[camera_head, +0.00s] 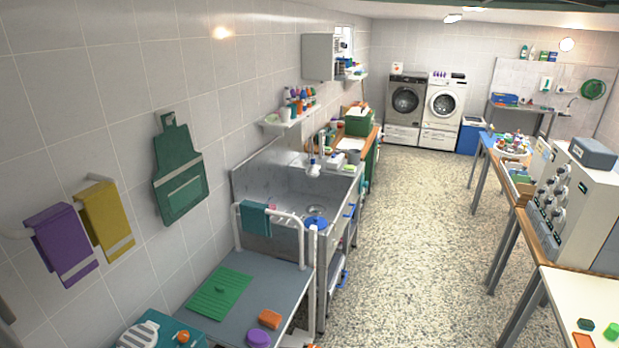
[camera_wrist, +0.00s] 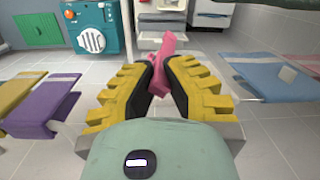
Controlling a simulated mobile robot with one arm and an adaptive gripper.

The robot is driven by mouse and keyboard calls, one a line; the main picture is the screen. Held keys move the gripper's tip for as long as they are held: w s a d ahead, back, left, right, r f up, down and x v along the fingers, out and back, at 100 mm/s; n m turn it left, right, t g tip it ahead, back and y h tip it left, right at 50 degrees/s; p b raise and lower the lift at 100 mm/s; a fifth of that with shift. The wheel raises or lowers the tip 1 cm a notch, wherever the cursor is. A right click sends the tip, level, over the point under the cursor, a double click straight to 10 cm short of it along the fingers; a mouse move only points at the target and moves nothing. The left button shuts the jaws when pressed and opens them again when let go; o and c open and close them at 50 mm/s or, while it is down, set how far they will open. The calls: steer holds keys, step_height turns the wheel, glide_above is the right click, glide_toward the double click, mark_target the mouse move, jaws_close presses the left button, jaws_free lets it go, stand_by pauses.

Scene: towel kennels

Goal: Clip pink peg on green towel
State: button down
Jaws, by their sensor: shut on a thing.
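My gripper (camera_wrist: 160,75) has yellow, ribbed fingers with dark pads, shut on a pink peg (camera_wrist: 166,55). The peg stands up between the pads, its upper end beyond the fingertips; its lower part is hidden. My gripper does not show in the head view. In that view a teal-green cloth (camera_head: 254,218) hangs over a white rail near the sink; no other green towel is clear. A purple towel (camera_head: 62,245) and a yellow towel (camera_head: 106,220) hang on the left wall.
A green apron (camera_head: 180,170) hangs on the wall. A grey table (camera_head: 240,295) carries a green ridged mat (camera_head: 219,292). The wrist view shows a blue towel (camera_wrist: 262,82) on the right and a teal box with a round white vent (camera_wrist: 91,40). The speckled floor (camera_head: 420,230) is clear.

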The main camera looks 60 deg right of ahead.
steer(key=shift+s+a+f, duration=0.2)
steer(key=shift+a+f, duration=0.2)
steer(key=shift+a, duration=0.25)
steer(key=shift+a+n, duration=0.2)
steer(key=shift+n, duration=0.1)
steer(key=shift+s+a+f, duration=0.2)
steer(key=shift+s, duration=0.05)
steer(key=shift+a+f, duration=0.15)
steer(key=shift+a, duration=0.1)
steer(key=shift+a+f, duration=0.15)
steer(key=shift+a, duration=0.15)
